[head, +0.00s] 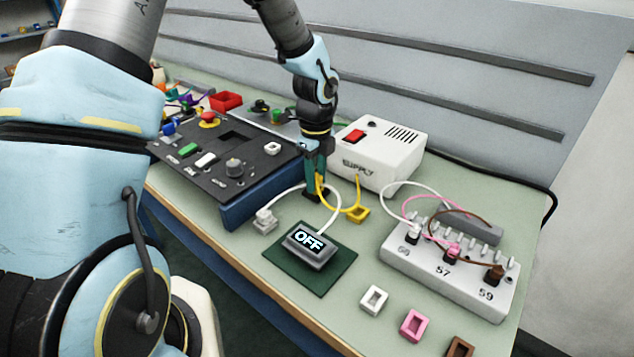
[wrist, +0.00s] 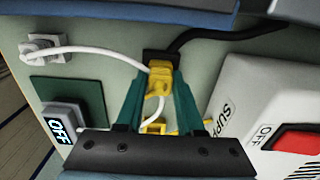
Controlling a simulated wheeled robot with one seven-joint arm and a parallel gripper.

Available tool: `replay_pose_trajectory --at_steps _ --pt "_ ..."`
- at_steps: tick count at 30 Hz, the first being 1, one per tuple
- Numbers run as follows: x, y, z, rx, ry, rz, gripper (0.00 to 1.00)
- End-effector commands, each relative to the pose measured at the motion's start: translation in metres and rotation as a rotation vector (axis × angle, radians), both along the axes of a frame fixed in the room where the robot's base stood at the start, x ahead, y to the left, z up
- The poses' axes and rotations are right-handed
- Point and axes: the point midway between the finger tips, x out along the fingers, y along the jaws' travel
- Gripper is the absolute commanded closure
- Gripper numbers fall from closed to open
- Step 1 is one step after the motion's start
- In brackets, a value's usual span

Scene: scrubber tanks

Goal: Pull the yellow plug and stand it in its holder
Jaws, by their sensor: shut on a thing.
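The yellow plug (wrist: 159,80) sits between the teal fingers of my gripper (wrist: 158,74), which is shut on it. It is right against a black socket (wrist: 160,57) with a black cable; I cannot tell how deep it sits. In the head view my gripper (head: 318,177) points down at the black socket (head: 315,196), and little of the plug shows. A yellow cord loops from the plug to the supply box (head: 378,160). The yellow square holder (head: 357,214) stands right of the gripper and looks empty. It is mostly hidden behind my gripper in the wrist view (wrist: 154,127).
A white cable crosses close to the plug. An OFF display (head: 308,242) on a green mat (head: 330,273) stands in front, and a control panel (head: 215,160) left. Right are a terminal block (head: 440,270) with wires and white (head: 373,300), pink (head: 415,325) and brown holders (head: 459,347).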

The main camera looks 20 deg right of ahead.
Motion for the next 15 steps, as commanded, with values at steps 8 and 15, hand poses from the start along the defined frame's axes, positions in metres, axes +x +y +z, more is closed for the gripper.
replay_pose_trajectory --at_steps 8,15 --pt "0.0 -0.0001 0.0001 0.0 0.0 0.0 0.43" --pt "0.0 0.0 0.0 0.0 0.0 0.0 0.16"
